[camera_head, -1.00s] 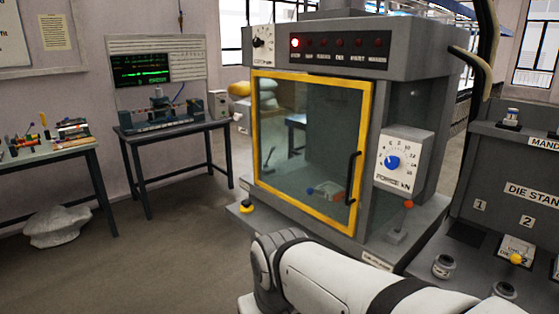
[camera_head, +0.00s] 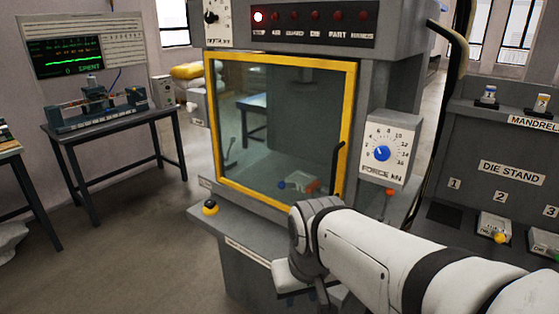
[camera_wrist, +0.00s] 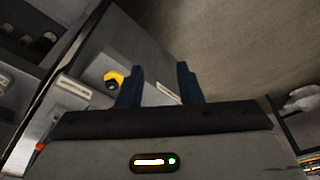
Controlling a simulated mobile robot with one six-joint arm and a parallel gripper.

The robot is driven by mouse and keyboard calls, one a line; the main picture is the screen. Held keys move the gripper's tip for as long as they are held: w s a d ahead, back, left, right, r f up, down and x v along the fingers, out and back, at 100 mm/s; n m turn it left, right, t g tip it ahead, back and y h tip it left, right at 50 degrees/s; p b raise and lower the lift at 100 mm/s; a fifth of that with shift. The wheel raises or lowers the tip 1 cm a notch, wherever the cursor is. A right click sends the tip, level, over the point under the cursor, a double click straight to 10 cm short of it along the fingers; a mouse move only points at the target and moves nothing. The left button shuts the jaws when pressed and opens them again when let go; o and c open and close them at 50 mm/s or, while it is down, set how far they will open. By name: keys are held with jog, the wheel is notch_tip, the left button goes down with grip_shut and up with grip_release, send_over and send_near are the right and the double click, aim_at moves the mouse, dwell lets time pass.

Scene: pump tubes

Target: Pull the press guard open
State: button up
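The press guard (camera_head: 213,130) is a clear pane in a yellow frame on the front of the grey press. It looks shut. Its black handle (camera_head: 337,166) stands upright at the right side of the frame, its lower end close to or behind my arm in the picture. My arm reaches in from the lower right, below the guard. In the wrist view my gripper (camera_wrist: 158,78) has two blue fingers spread apart with nothing held between them. It points down past the press's base and the floor. The handle is not clearly visible in the wrist view.
A yellow button (camera_head: 210,207) sits on the press's front ledge; it shows in the wrist view (camera_wrist: 113,79). A force dial (camera_head: 382,153) is right of the guard. The die stand (camera_head: 512,172) is at right, a bench (camera_head: 110,120) at left. Floor left of the press is clear.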

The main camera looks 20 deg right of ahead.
jog(key=w+d+r+m+t+b, duration=0.1)
jog(key=w+d+r, duration=0.35)
jog(key=w, duration=0.25)
jog(key=w+d+r+m+b, duration=0.1)
jog(key=w+d+r, duration=0.3)
jog(key=w+r, duration=0.25)
notch_tip(320, 180, up, 7)
jog(key=m+h+b, duration=0.1)
jog(key=m, duration=0.1)
send_over(335, 161)
jog(key=s, duration=0.3)
jog(key=shift+w+a+r+t, duration=0.2)
jog(key=shift+a+t, duration=0.1)
jog(key=shift+a, duration=0.15)
jog(key=x, duration=0.7)
jog(key=shift+w+d+f+b, duration=0.15)
jog(key=shift+w+d+b, duration=0.1)
jog(key=shift+b, duration=0.1)
jog(key=shift+c, duration=0.5)
grip_shut()
